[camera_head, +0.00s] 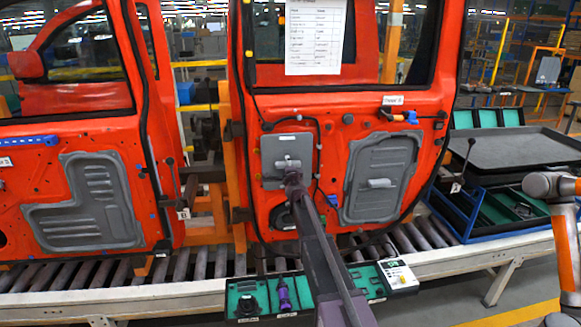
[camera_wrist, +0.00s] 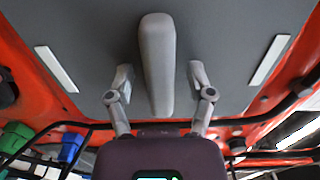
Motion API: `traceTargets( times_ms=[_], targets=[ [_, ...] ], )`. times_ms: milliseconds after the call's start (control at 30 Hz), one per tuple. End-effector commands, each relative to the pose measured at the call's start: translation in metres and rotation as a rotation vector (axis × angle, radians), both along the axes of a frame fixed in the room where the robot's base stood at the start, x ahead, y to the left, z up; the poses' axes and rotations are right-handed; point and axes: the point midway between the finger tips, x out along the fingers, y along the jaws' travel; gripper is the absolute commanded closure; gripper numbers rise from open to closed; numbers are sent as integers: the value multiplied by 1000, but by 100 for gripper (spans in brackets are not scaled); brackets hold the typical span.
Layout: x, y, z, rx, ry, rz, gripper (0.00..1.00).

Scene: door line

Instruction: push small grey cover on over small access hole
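The small grey cover (camera_head: 270,146) is against the red door (camera_head: 340,112), left of the large grey panel. I cannot tell whether it is fully seated, and the access hole is not visible behind it. In the wrist view the grey cover (camera_wrist: 85,45) fills most of the picture, with a pale grey bar handle (camera_wrist: 157,70) in its middle. My gripper (camera_wrist: 161,82) is open, with one finger on each side of the handle and visible gaps between. In the head view my gripper (camera_head: 292,172) is in front of the cover's lower part and hides some of it.
A large grey panel (camera_head: 388,160) with a handle sits to the right on the same door. A black cable runs around the small cover. Green trays (camera_head: 247,299) stand below at the conveyor (camera_head: 190,285). Another red door is at left, a dark tray (camera_head: 520,146) at right.

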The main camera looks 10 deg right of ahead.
Motion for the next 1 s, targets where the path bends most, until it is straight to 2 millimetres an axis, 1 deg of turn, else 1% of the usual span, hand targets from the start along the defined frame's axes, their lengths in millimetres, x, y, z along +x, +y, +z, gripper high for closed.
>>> traceTargets(
  times_ms=[367, 533, 667, 767, 1000],
  targets=[
    [-2, 0, 0, 0, 0, 0, 27],
    [-10, 0, 0, 0, 0, 0, 27],
    [-24, 0, 0, 0, 0, 0, 27],
    [-38, 0, 0, 0, 0, 0, 27],
    [-78, 0, 0, 0, 0, 0, 27]
  ],
)
